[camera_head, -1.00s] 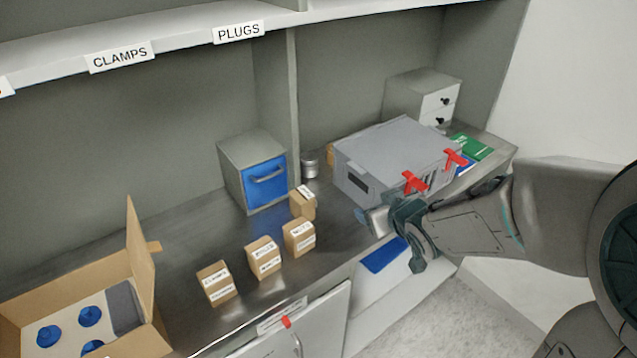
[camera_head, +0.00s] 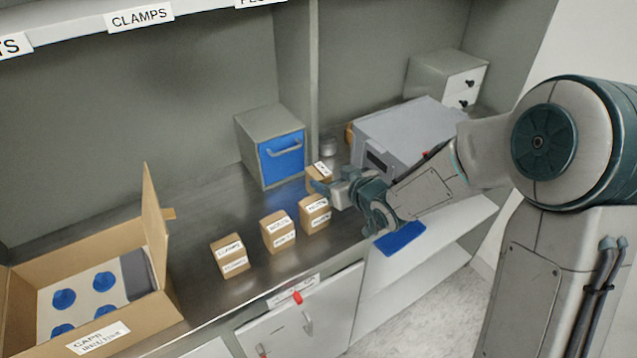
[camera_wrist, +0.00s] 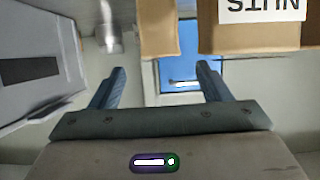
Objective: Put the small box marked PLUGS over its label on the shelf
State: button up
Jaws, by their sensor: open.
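Small brown boxes with white labels stand on the metal counter; most of their print is too small to read in the head view. The rear box (camera_head: 319,178) stands behind the front row, its label unreadable. The nearest front box (camera_head: 313,216) is beside my gripper (camera_head: 328,186). In the wrist view, my open gripper (camera_wrist: 160,82) has nothing between its fingers. Ahead of it are a plain brown box face (camera_wrist: 158,28) and, at right, a box reading NUTS upside down (camera_wrist: 262,38). The PLUGS shelf label (camera_head: 258,2) is cut off at the top edge.
A blue-fronted cabinet (camera_head: 270,148) stands behind the boxes. A grey case (camera_head: 405,138) and metal can (camera_head: 328,147) are at right. An open carton (camera_head: 85,250) with blue-topped items fills the left counter. A vertical divider (camera_head: 314,75) rises behind.

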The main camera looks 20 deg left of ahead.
aim_at(319, 173)
jog(key=shift+p+x, duration=0.5)
jog(key=shift+x, duration=2.2)
jog(key=c, duration=1.3)
jog(key=shift+r, duration=0.15)
